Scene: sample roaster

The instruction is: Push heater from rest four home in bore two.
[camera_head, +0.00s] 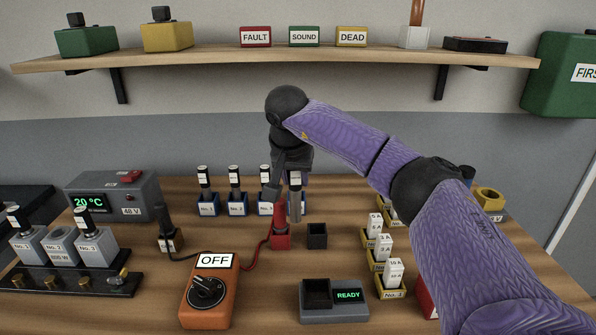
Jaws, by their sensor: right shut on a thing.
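The heater in rest four (296,181) shows partly behind my right gripper, black-topped with a white label. Its blue rest (304,205) is mostly hidden. My right gripper (284,212) points down in front of it and is shut on what looks like the handle of a red probe (281,238), at a small red stand with a red lead. The fingers hide most of the handle. Bore two (62,234), in the grey block at the left, looks open and empty. Bores one (20,222) and three (85,222) each have a black-topped heater. My left gripper is not in view.
Three blue rests with heaters stand left of rest four. A black probe (167,225) stands left of the orange meter (209,290), which reads OFF. A small black cup (317,235), a READY unit (335,303) and yellow fuse holders (387,275) lie to the right.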

